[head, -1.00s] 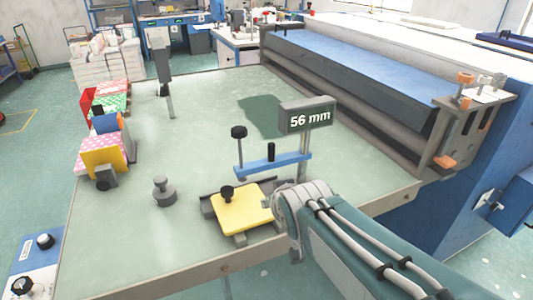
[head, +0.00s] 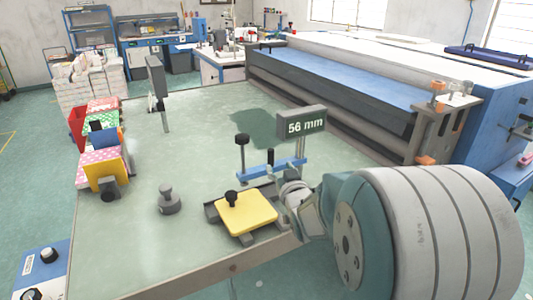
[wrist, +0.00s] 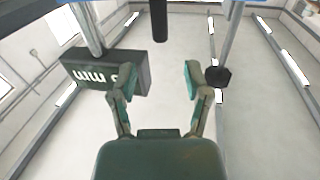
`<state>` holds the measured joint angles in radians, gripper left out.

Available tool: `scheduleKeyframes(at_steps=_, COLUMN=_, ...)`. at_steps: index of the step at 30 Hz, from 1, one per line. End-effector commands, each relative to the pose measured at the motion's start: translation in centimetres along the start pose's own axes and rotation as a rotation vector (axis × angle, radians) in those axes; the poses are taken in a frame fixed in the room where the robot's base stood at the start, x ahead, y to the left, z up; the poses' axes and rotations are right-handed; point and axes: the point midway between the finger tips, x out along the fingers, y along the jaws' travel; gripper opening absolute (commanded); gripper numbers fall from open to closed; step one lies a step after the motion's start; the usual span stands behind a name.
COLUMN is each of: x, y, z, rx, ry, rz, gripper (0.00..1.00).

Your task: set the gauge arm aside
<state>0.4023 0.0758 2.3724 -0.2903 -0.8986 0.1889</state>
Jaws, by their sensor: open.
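The gauge arm (head: 262,170) is a blue bar with a short black upright handle (head: 270,156). It spans two posts above the table behind the yellow plate (head: 247,214). A dark "56 mm" display (head: 302,124) tops the right post; a black knob (head: 242,139) tops the left one. In the wrist view the display (wrist: 104,72) looks upside down. There my gripper (wrist: 160,76) is open and empty, with the black handle (wrist: 160,20) beyond its fingertips, lined up with the gap. In the head view my fingers are not clearly visible.
A grey knobbed weight (head: 169,200) stands left of the yellow plate. Colourful stacked pieces (head: 102,160) line the table's left edge. A grey upright stand (head: 157,82) is at the back left. Long rollers (head: 340,105) border the right. The table's middle left is clear.

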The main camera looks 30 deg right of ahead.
Motion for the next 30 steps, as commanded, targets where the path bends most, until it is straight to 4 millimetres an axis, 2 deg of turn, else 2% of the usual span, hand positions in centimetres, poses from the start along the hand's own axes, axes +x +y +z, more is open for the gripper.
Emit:
scheduleKeyframes(at_steps=6, x=4.2, y=-0.6, z=0.0, rx=-0.004, ry=-0.001, rz=-0.003, gripper=0.62)
scheduleKeyframes(at_steps=12, x=7.2, y=-0.7, z=0.0, rx=-0.006, ry=-0.001, rz=-0.001, gripper=0.62)
scheduleKeyframes(at_steps=18, x=8.5, y=-0.5, z=-0.1, rx=-0.004, ry=0.000, rz=-0.001, gripper=0.62)
scheduleKeyframes(at_steps=25, x=8.6, y=-0.4, z=-0.1, rx=-0.004, ry=0.000, rz=0.000, gripper=0.62)
scheduleKeyframes(at_steps=26, x=8.5, y=-0.5, z=-0.1, rx=-0.004, ry=0.000, rz=0.000, gripper=0.53)
scheduleKeyframes(at_steps=27, x=8.5, y=-0.5, z=-0.1, rx=-0.005, ry=0.000, rz=-0.001, gripper=0.36)
scheduleKeyframes(at_steps=29, x=8.5, y=-0.5, z=-0.1, rx=-0.005, ry=0.000, rz=-0.001, gripper=0.09)
scheduleKeyframes(at_steps=30, x=8.5, y=-0.5, z=-0.1, rx=-0.005, ry=0.000, rz=-0.001, gripper=0.00)
